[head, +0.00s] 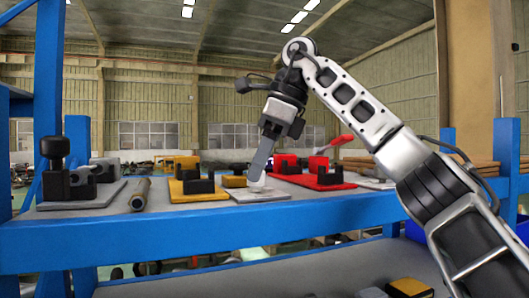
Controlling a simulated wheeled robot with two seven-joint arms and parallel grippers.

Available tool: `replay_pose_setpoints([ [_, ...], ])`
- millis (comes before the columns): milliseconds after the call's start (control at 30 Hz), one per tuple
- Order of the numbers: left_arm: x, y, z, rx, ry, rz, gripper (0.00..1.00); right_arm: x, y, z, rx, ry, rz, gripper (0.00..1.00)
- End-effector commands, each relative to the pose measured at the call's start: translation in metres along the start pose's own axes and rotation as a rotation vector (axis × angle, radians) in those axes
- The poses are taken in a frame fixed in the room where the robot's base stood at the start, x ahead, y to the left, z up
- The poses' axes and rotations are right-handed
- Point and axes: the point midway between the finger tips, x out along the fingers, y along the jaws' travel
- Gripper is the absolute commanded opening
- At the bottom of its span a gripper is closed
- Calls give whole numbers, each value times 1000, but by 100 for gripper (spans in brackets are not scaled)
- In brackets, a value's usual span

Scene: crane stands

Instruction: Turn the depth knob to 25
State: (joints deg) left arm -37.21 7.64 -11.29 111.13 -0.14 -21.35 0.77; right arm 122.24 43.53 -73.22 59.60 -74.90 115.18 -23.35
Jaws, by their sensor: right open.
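My right gripper (260,165) reaches in from the right and points down over a light grey plate (258,196) on the shelf. Its jaws are open, though side-on they look like one grey finger. A small pale piece (258,184) shows at the fingertips, above the plate. It may be the depth knob, but I cannot tell for sure. No scale or number is readable, and I cannot tell whether the fingers touch it. My left gripper is not in view.
A red handle (336,143) rises at right. Blue posts flank the shelf.

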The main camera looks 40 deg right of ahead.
Motion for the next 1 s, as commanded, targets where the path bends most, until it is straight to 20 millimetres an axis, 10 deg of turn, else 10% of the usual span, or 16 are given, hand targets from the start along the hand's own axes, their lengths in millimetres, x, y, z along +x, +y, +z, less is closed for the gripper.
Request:
replay_pose_setpoints([
  [400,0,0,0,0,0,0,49,-53,0,0,3,-4,-8,50],
  [1000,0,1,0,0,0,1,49,-74,0,0,0,-3,-3,50],
])
